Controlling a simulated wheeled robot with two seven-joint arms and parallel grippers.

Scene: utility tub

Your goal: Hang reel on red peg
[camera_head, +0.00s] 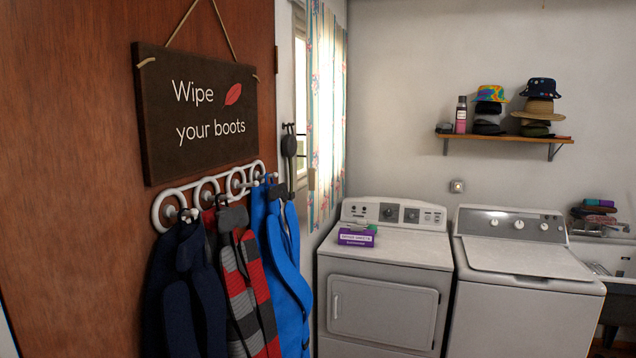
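I cannot make out a reel or a red peg in the head view. A white rack of ring-shaped hooks (208,190) is fixed to the brown wooden door on the left. Dark navy, red-grey-black and blue cloth items hang from it and hide parts of its hooks. Neither of my grippers shows in this view.
A dryer (383,307) with a purple box (356,237) on top stands beside a washer (525,325). A wall shelf (497,136) holds hats and a bottle. A sink (617,283) is at far right. A dark long item (289,155) hangs by the window.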

